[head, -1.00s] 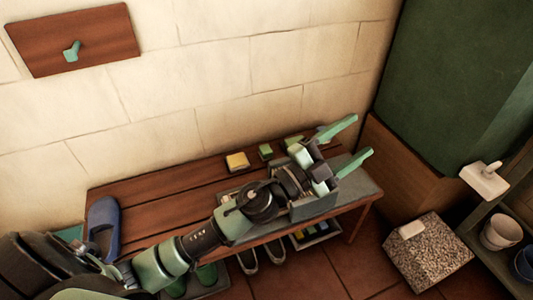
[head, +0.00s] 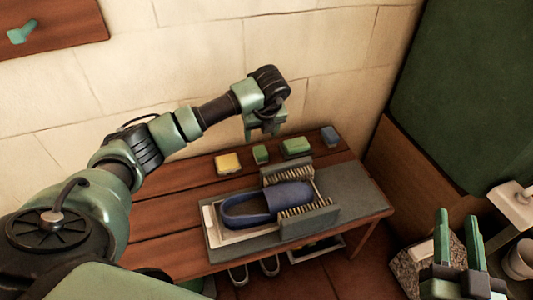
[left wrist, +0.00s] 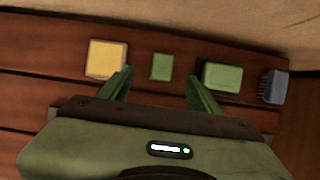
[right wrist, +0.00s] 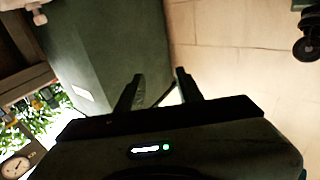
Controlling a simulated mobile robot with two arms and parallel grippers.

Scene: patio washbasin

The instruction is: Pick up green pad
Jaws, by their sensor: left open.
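A small green block (head: 260,154) lies on the wooden bench near the wall. A larger green block (head: 296,147) with a darker edge lies to its right; I cannot tell for certain which is the green pad. In the left wrist view the small block (left wrist: 162,67) shows between the fingertips and the larger one (left wrist: 222,76) just right of them. My left gripper (head: 263,136) is open and empty, pointing down above the row, apart from the blocks. My right gripper (head: 457,225) is open and empty at the lower right, away from the bench.
A yellow block (head: 228,163) and a blue brush (head: 330,136) flank the green blocks. In front, a blue slipper (head: 285,196) sits between bristle brushes on a grey tray (head: 350,184). The wall stands close behind. A stone block (head: 407,270) is at the lower right.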

